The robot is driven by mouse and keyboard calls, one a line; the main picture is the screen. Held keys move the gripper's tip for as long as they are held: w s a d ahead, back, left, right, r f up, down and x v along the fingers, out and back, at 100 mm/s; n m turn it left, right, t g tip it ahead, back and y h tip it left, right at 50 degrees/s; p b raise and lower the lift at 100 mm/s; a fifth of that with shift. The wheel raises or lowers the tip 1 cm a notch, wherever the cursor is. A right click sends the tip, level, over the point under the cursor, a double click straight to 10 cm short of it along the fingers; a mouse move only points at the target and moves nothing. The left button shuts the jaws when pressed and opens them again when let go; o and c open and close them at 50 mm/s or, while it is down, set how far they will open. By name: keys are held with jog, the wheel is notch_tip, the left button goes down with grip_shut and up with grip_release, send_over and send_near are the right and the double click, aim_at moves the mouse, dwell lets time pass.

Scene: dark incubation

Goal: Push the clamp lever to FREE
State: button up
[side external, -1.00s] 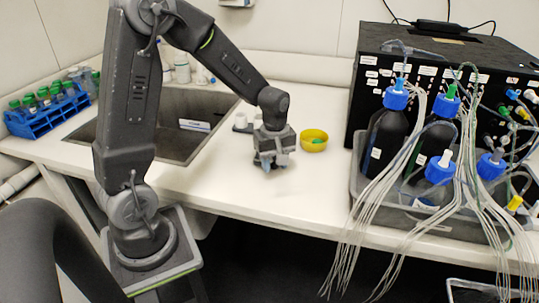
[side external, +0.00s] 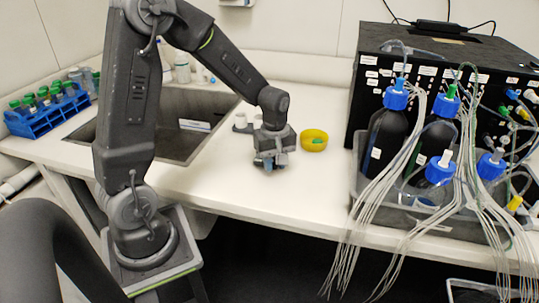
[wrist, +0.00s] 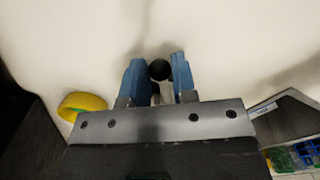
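My gripper (side external: 268,165) points down just above the white bench, left of the yellow bowl. In the wrist view its two blue fingers (wrist: 156,62) stand apart. A dark round end with a pale body (wrist: 159,69) shows in the gap between them; I cannot tell whether they touch it. In the side view a small grey fixture with a white upright part (side external: 241,122) sits on the bench, partly behind my gripper. It may be the clamp. I cannot make out a lever or a FREE mark in either view.
The yellow bowl (side external: 314,141) holds something green. Right of it stand a grey tray (side external: 357,183) of dark blue-capped bottles, hanging tubing and a black box (side external: 450,60). A sink (side external: 180,150) and blue tube rack (side external: 45,118) are left. The front bench is clear.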

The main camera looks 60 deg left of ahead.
jog(key=shift+s+a+m, duration=0.15)
jog(key=shift+s+m, duration=0.5)
jog(key=shift+m, duration=0.55)
jog(key=shift+s+a+m, duration=0.35)
jog(key=shift+s+m, duration=0.25)
jog(key=shift+m, duration=0.6)
jog(key=shift+s+a+m, duration=0.4)
jog(key=shift+s+m, duration=0.15)
jog(key=shift+m, duration=0.65)
